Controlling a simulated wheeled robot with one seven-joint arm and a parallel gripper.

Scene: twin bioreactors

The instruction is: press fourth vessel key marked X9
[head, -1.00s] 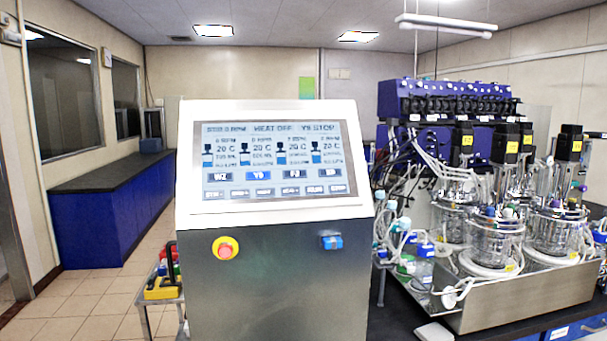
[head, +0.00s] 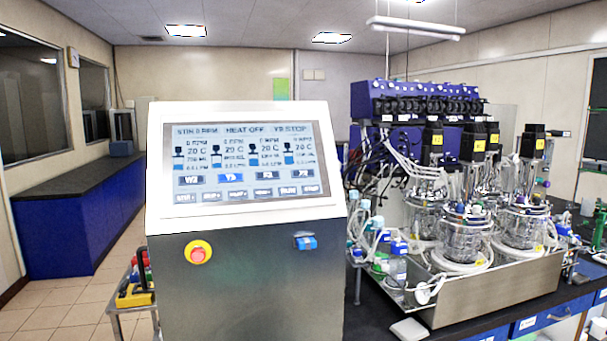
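The control panel's screen (head: 250,160) faces me in a white housing (head: 160,150) on a dark metal cabinet (head: 250,290). It shows a row of vessel columns, each with a small icon and readings, and a key below each. The fourth vessel key (head: 303,173) is the rightmost in that row; its label is small and blurred and may read X9. The second key, seemingly Y9 (head: 230,178), is brighter blue than the others. My gripper is not in view.
A red emergency button (head: 198,254) and a blue switch (head: 306,243) sit on the cabinet below the screen. Glass bioreactor vessels (head: 465,240) stand in a metal tray at right. Tiled floor (head: 70,315) shows at far left.

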